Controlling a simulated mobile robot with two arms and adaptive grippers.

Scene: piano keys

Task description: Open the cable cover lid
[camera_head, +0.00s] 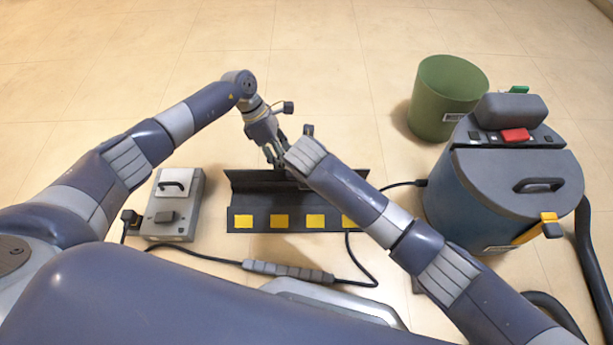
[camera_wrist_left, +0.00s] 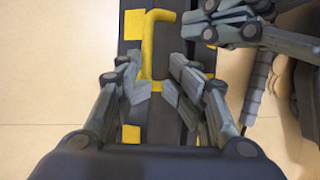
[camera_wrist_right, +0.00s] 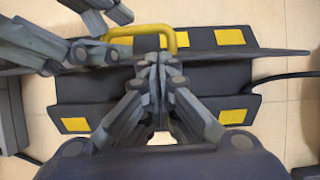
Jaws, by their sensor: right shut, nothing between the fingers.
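The black cable cover (camera_head: 290,211) lies on the floor with yellow squares along its near side. Its dark lid (camera_head: 245,183) appears raised along the middle, with the far part behind it. The lid's yellow handle (camera_wrist_left: 157,18) shows in the left wrist view and also in the right wrist view (camera_wrist_right: 150,29). My left gripper (camera_head: 276,163) is open; its fingers (camera_wrist_left: 160,90) are on both sides of the handle's near end, contact unclear. My right gripper (camera_wrist_right: 158,62) is shut and empty over the lid, close to the handle; my right arm mostly hides it in the head view.
A grey box (camera_head: 160,216) with a cable stands left of the cover. A dark cable (camera_head: 357,262) with a grey block runs in front. A blue vacuum (camera_head: 460,205) and a green bin (camera_head: 436,100) stand to the right. The floor behind is clear.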

